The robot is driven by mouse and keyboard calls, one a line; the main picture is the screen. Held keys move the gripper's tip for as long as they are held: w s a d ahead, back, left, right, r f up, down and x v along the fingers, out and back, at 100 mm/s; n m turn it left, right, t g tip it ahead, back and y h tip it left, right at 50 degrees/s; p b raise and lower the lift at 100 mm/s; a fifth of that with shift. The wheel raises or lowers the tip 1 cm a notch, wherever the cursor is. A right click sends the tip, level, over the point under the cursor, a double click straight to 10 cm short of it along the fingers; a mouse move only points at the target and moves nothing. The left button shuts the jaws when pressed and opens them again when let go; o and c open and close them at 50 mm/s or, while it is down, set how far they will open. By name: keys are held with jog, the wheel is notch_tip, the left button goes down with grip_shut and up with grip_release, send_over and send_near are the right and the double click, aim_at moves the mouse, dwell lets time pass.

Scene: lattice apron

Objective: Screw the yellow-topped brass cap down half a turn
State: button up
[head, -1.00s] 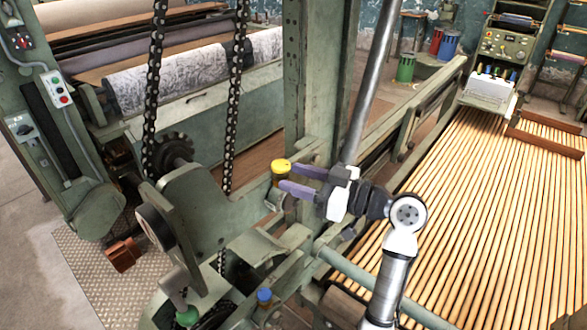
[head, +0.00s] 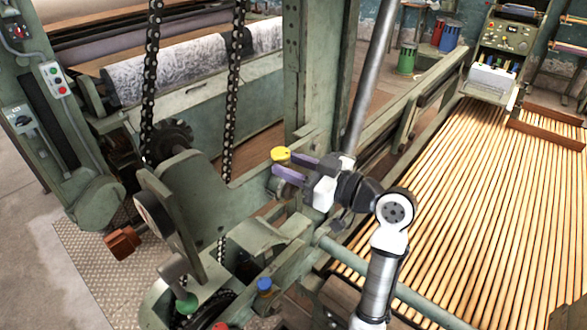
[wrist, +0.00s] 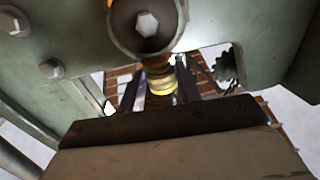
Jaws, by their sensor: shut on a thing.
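The yellow-topped brass cap (head: 281,154) sits by the green machine frame, left of the upright post. My gripper (head: 283,163) reaches it from the right, its two purple fingers at the cap's sides just under the yellow top. It is shut on the cap. In the wrist view the cap (wrist: 161,86) shows as a yellow and brass ring between the dark fingers of my gripper (wrist: 160,92). The fingers hide much of the brass in the head view. I cannot see the thread or how far down the cap sits.
A round housing with a hex bolt (wrist: 147,24) is close to the cap in the wrist view. A blue-topped fitting (head: 264,285) and a green knob (head: 187,303) stand lower on the machine. Chains (head: 232,100) hang left of the cap. The post (head: 312,75) rises behind my gripper.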

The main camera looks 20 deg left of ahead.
jog(key=m+t, duration=0.1)
jog(key=t, duration=0.1)
jog(key=m+t+h+b, duration=0.1)
jog(key=m+t, duration=0.1)
jog(key=shift+s+a+h, duration=0.15)
jog(key=shift+s+h, duration=0.15)
jog(key=shift+s, duration=0.05)
jog(key=o, duration=0.7)
jog(key=b+v, duration=0.4)
jog(key=v, duration=1)
jog(key=shift+s+a+f, duration=0.1)
jog(key=shift+a+f, duration=0.05)
